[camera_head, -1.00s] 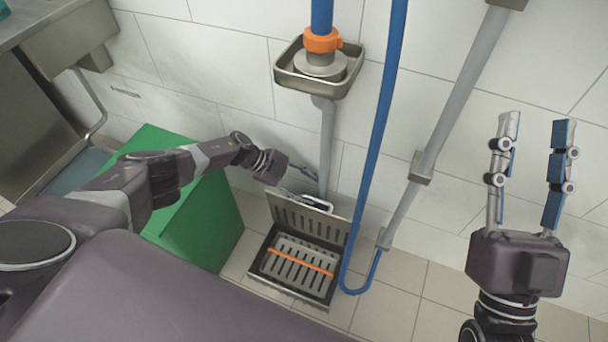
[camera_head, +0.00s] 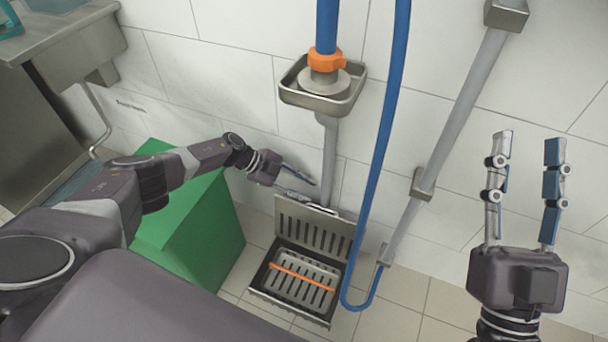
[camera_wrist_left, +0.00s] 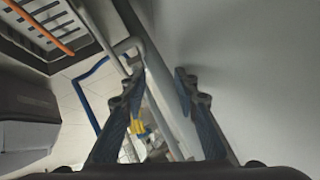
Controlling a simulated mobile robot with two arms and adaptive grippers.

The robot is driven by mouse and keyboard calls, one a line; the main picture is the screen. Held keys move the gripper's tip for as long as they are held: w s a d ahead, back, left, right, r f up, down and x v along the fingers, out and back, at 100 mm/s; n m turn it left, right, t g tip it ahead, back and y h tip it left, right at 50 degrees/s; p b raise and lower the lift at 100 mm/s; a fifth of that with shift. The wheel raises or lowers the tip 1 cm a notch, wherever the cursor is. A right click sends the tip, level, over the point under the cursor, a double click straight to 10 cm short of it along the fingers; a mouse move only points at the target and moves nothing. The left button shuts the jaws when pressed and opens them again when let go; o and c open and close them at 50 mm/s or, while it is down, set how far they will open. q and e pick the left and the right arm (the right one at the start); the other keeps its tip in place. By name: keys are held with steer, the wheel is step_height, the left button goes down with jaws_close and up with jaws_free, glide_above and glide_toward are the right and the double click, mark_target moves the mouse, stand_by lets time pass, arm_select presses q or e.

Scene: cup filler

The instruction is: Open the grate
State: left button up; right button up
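The slotted metal grate (camera_head: 313,228) is raised on the back edge of the floor drain, tilted up towards the wall. Its handle is at the top edge. Below it the drain frame (camera_head: 258,277) is uncovered, with a slotted tray (camera_head: 303,281) and an orange bar inside. My left gripper (camera_head: 310,193) is just above and left of the grate's top edge. Its fingers are apart and empty in the left wrist view (camera_wrist_left: 155,82), where the drain tray (camera_wrist_left: 48,22) shows at top left. My right gripper (camera_head: 530,138) is open and empty, pointing up at the right.
A green block (camera_head: 190,225) stands left of the drain, under my left arm. A grey pipe (camera_head: 328,165) runs down behind the grate from a metal basin (camera_head: 322,97). A blue hose (camera_head: 378,170) hangs close to the drain's right side. The floor further right is clear.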

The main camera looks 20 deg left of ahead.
arm_select(q)
step_height(320, 180, up, 9)
steer(key=shift+a+r, duration=0.1)
stand_by(0.4)
stand_by(0.4)
